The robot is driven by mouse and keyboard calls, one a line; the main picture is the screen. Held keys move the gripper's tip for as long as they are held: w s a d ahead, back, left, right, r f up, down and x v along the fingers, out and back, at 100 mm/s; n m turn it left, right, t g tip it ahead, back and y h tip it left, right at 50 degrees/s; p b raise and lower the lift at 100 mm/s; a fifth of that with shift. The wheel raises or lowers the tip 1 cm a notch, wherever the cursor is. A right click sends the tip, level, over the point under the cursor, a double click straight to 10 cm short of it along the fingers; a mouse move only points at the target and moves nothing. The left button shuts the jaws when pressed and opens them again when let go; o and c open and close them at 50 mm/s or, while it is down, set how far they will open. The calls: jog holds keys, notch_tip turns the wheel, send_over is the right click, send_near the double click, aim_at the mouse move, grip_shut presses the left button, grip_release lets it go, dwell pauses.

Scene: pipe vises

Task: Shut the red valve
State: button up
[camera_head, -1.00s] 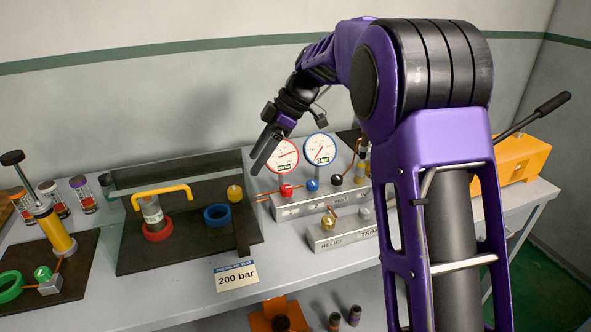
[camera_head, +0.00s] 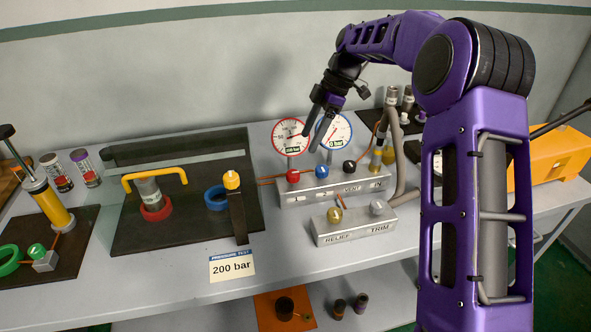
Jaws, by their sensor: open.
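The red valve (camera_head: 293,175) is a round red knob at the left end of the upper grey manifold block (camera_head: 335,187). A blue knob (camera_head: 322,171) and a black knob (camera_head: 349,166) sit to its right on the same block. My gripper (camera_head: 311,141) is open and empty, its fingers pointing down. In the picture it is above and slightly right of the red valve, in front of the gauges, and apart from the valve. How far the valve is turned cannot be told.
A red-rimmed gauge (camera_head: 289,136) and a blue-rimmed gauge (camera_head: 333,130) stand behind the knobs. A lower block (camera_head: 354,226) bears a gold and a silver knob. A yellow-topped dark post (camera_head: 238,210) stands left of the manifold. A "200 bar" card (camera_head: 232,265) is at the table's front edge.

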aim_at(293, 173)
jog(key=x, duration=1.1)
jog(key=shift+a+r+b, duration=0.1)
jog(key=shift+b, duration=0.2)
grip_shut()
